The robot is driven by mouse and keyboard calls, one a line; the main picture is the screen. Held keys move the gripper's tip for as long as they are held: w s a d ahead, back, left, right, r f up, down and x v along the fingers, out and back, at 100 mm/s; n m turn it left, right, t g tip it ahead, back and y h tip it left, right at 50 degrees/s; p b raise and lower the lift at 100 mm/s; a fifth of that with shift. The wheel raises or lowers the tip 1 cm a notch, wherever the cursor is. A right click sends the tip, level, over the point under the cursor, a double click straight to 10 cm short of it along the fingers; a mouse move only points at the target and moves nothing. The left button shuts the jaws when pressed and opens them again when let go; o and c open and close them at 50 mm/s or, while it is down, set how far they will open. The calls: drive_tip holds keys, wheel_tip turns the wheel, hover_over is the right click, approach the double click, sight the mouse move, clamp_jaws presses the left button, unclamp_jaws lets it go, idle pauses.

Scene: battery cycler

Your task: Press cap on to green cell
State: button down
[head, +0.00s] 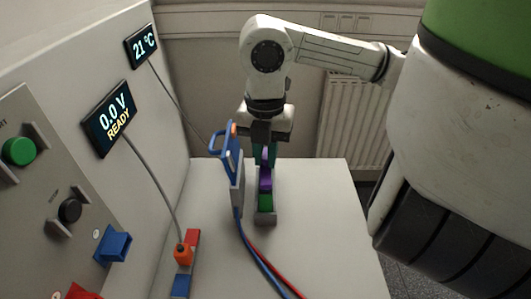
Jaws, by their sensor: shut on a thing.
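The green cell (265,201) sits in a grey holder (265,218) near the middle of the table in the head view. A purple piece (265,178), which looks like the cap, is directly above or behind the green cell. I cannot tell whether the two touch. My gripper (265,156) points down from above, its teal fingers shut on the purple piece. The fingers hide the upper part of the purple piece.
An orange plug (183,254) is at left. A panel shows "0.0 V READY" (110,117). The right tabletop is clear.

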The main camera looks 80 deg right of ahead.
drive_tip(key=shift+f+b, duration=0.3)
drive_tip(key=shift+b, duration=0.1)
idle(0.5)
drive_tip(key=c, duration=0.5)
unclamp_jaws()
drive_tip(key=shift+r, duration=0.1)
drive_tip(key=shift+r+p, duration=1.35)
drive_tip(key=shift+r, duration=2.1)
drive_tip(key=shift+c, duration=0.2)
clamp_jaws()
